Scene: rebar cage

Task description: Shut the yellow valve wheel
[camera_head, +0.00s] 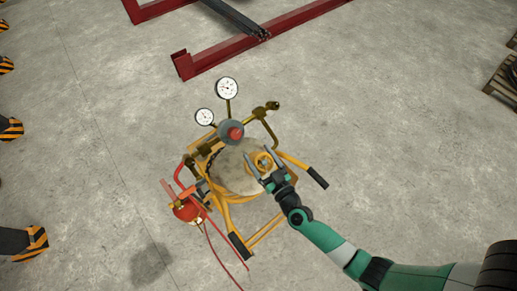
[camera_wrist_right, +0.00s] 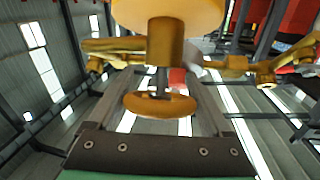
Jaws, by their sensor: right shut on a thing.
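The yellow valve wheel (camera_head: 262,161) is on top of a yellow-framed cart in the head view, at the right of its pale round top. In the wrist view the small yellow-orange wheel (camera_wrist_right: 160,105) shows edge-on below a brass stem. My right gripper (camera_head: 264,165) reaches in from the lower right and has a finger on each side of the wheel. It is shut on the wheel. The wheel's turn position cannot be told. My left gripper is not in view.
Two white dial gauges (camera_head: 227,88) and a brass pipe with a fitting (camera_head: 268,107) rise behind the wheel. A red canister (camera_head: 187,209) sits at the cart's left. Red steel beams (camera_head: 260,40) lie behind on clear concrete floor.

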